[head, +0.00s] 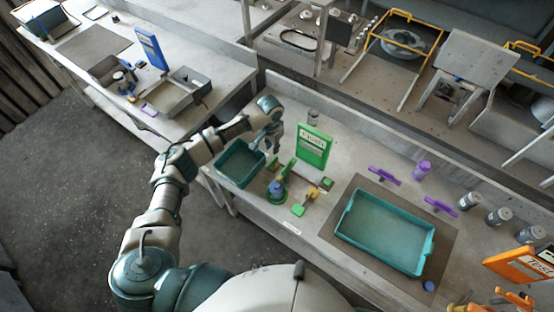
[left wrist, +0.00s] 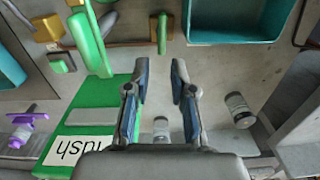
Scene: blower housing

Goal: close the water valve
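A brownish pipe (head: 307,175) lies on the bench with a green lever (head: 287,168) standing at its left end. The lever (left wrist: 162,33) and pipe (left wrist: 128,43) also show in the left wrist view, where the lever lies crosswise to the pipe. I cannot tell for sure that this is the water valve. A green block (head: 327,183) sits at the pipe's right end. My left gripper (head: 273,145) is above the bench behind the lever. In the left wrist view the gripper (left wrist: 158,75) has its fingers apart with nothing between them. My right gripper is not in view.
A green sign (head: 313,148) stands close right of my left gripper. A teal bin (head: 228,178) is at its left. A yellow-green piece (head: 300,207) and a round green-blue fitting (head: 277,189) are in front. A teal tray (head: 388,237) lies farther right.

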